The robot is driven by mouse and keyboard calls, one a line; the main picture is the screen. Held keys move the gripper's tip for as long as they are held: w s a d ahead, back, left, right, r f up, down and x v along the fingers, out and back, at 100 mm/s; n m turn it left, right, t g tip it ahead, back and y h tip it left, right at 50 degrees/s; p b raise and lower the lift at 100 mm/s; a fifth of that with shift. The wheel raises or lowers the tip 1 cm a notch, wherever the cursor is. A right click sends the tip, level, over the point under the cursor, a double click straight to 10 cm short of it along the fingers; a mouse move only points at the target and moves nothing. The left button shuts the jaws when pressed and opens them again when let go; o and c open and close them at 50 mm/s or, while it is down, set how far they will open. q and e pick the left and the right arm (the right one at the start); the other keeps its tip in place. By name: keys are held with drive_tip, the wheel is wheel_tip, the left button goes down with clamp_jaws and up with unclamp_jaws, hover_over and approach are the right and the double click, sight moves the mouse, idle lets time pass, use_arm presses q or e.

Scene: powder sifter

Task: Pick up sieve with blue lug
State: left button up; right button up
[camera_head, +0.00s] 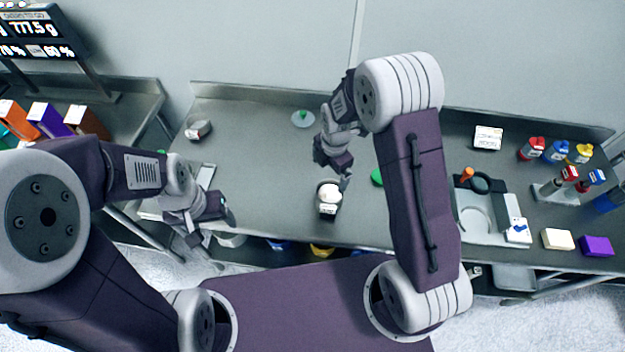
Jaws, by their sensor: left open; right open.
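No sieve with a blue lug can be made out for certain. A small blue part (278,245) shows low at the table's front edge, mostly hidden, beside a yellow part (321,250); what they belong to is unclear. My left gripper (206,228) is open over the front left edge of the table, left of the blue part, near a pale ring (232,241). My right gripper (345,181) is open above the middle of the table, close to a dark cup with white contents (329,196). Whether it touches the cup is unclear.
Red (533,149), blue (557,151) and yellow (580,153) topped jars stand at the back right. A grey station (478,215) stands right of my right arm. A dark round piece (199,131) and a green-knobbed disc (303,118) lie at the back. The table between these two is clear.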

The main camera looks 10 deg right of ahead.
sight(329, 196)
drive_tip(key=s+f+p, duration=0.1)
drive_tip(key=p, duration=0.1)
drive_tip(key=s+f+g+p, duration=0.1)
drive_tip(key=p, duration=0.1)
drive_tip(key=shift+s+a+p, duration=0.25)
drive_tip(key=shift+a+p, duration=0.05)
drive_tip(key=shift+p, duration=0.05)
drive_tip(key=shift+f, duration=0.25)
drive_tip(key=f+p, duration=0.1)
drive_tip(key=f, duration=0.2)
drive_tip(key=f+p, duration=0.1)
drive_tip(key=shift+s+d+f+p, duration=0.2)
drive_tip(key=shift+d+f+p, duration=0.05)
drive_tip(key=shift+f+p, duration=0.05)
drive_tip(key=shift+w+f, duration=0.15)
drive_tip(key=shift+f, duration=0.2)
drive_tip(key=c, duration=1.4)
use_arm(q)
wheel_tip(329, 196, up, 10)
drive_tip(key=shift+d+f, duration=0.25)
drive_tip(key=shift+d, duration=0.05)
